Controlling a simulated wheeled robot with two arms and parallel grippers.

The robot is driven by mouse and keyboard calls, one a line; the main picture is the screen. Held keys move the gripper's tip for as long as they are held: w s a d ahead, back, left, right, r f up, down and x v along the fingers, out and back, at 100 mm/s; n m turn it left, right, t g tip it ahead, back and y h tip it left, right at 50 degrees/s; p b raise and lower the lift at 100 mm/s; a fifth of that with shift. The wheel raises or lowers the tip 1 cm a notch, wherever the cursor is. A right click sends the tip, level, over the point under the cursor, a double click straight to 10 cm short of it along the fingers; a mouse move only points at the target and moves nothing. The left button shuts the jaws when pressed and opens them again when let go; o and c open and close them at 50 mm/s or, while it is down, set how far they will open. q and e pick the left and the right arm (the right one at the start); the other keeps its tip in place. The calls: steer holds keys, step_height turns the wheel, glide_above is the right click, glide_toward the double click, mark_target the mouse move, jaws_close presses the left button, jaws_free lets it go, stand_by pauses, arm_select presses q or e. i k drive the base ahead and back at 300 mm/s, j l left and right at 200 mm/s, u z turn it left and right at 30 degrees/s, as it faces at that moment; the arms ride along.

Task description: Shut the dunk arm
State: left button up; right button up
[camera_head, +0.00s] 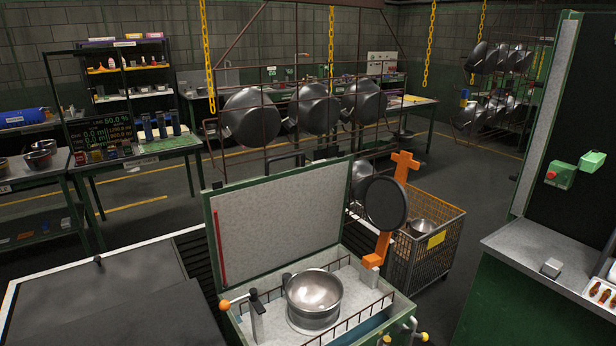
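An orange arm (403,167), which looks like the dunk arm, stands raised and tilted at the right side of a green-edged open tank (401,307). A round dark disc (386,203) is on it, apart from the pot. A metal pot (314,293) sits upright inside the tank. The tank's lid (275,209) stands open behind it. A lever with an orange knob (225,305) is at the tank's left front. Neither of my grippers is in view.
A wire cart (428,258) holding a bowl stands close to the right of the tank. A green counter (525,270) is at the right. A dark flat surface (85,295) lies at left. Large pots (252,117) hang on a rack behind, with yellow chains (207,50).

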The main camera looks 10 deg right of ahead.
mark_target(386, 207)
steer(key=l+u, duration=0.45)
steer(key=u, duration=0.15)
steer(key=l+u, duration=0.15)
steer(key=l, duration=0.4)
steer(key=l+u, duration=0.1)
steer(key=l, duration=0.4)
steer(key=k+l+u, duration=0.15)
steer(key=l, duration=0.35)
steer(key=l+u, duration=0.15)
steer(key=l, duration=0.4)
steer(key=k+l, duration=0.1)
steer(key=l, duration=0.35)
steer(key=k+l, duration=0.15)
steer(key=l, duration=0.3)
steer(key=k+l, duration=0.1)
steer(key=l, duration=0.35)
steer(key=k+l, duration=0.1)
steer(key=l, duration=0.35)
steer(key=k+l, duration=0.1)
steer(key=l, duration=0.35)
